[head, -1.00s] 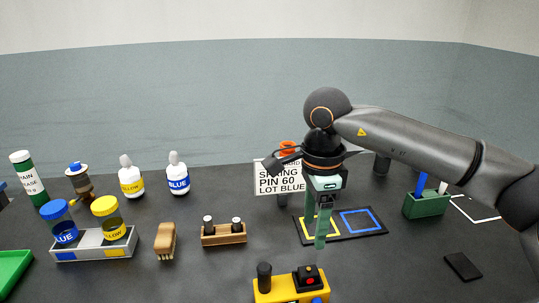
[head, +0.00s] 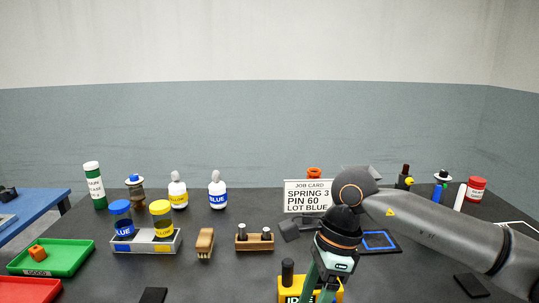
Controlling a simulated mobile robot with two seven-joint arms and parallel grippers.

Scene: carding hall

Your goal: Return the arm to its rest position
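My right arm comes in from the right, bent at a dark rounded joint. My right gripper (head: 314,292) points down at the lower middle, in front of a yellow box (head: 288,292) with a black knob and partly hidden lettering. Its two green fingers stand apart with nothing seen between them, so it looks open; the tips are near the bottom edge of the picture. My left gripper is not in view.
A job card (head: 307,194) stands behind the arm, with a blue-outlined mat (head: 390,243) beside it. Jars in a grey tray (head: 168,246), a brush (head: 205,242), a wooden block (head: 254,243), bottles and a green tray (head: 75,258) stand left. A dark pad (head: 471,285) lies right.

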